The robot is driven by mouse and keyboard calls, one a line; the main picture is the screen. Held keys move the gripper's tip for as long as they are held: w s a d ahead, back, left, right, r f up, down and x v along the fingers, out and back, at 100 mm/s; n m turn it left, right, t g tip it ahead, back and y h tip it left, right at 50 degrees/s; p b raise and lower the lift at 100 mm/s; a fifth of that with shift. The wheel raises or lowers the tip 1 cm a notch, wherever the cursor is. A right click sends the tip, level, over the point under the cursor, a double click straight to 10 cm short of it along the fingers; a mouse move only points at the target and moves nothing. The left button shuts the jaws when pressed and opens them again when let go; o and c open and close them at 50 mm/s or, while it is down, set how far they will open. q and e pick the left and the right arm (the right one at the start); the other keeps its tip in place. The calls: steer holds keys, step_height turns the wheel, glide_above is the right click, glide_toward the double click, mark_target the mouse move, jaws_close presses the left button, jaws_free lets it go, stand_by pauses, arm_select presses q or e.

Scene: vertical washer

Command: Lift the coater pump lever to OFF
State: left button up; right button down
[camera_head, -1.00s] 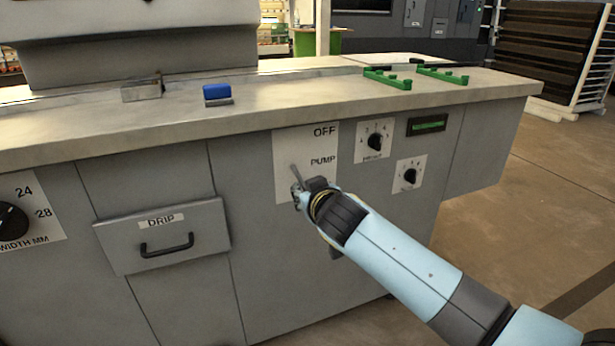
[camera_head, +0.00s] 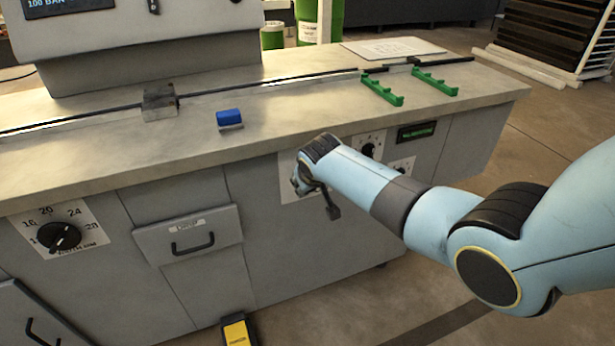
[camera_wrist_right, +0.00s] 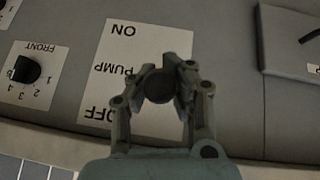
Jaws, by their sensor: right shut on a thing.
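The pump plate (camera_head: 286,190) is a white label on the grey machine front, mostly hidden behind my right arm in the head view. In the right wrist view the plate (camera_wrist_right: 118,50) appears upside down, with ON at the top, PUMP in the middle and OFF at the bottom. The lever's dark round knob (camera_wrist_right: 160,86) sits between the fingertips of my right gripper (camera_wrist_right: 162,70), beside the word PUMP. The gripper is shut on it. In the head view my right gripper (camera_head: 301,180) is at the plate, and the lever is hidden there. My left gripper is out of view.
Dials (camera_head: 369,145) sit right of the plate; the FRONT dial (camera_wrist_right: 25,69) shows in the wrist view. The DRIP drawer (camera_head: 190,242) is to the left. The worktop edge (camera_head: 255,150) is just above my gripper. A yellow-black object (camera_head: 237,331) is on the floor.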

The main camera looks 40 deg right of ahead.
steer(key=shift+w+d+r+p, duration=0.1)
steer(key=shift+w+r+p, duration=0.2)
steer(key=shift+w+r, duration=0.25)
steer(key=shift+r, duration=0.2)
steer(key=c, duration=1.6)
jaws_free()
steer(key=o, duration=0.5)
steer(key=shift+s+f, duration=0.1)
steer(key=shift+s, duration=0.05)
steer(key=shift+c, duration=0.2)
steer(key=shift+s+f, duration=0.1)
steer(key=shift+s, duration=0.1)
steer(key=v, duration=1.2)
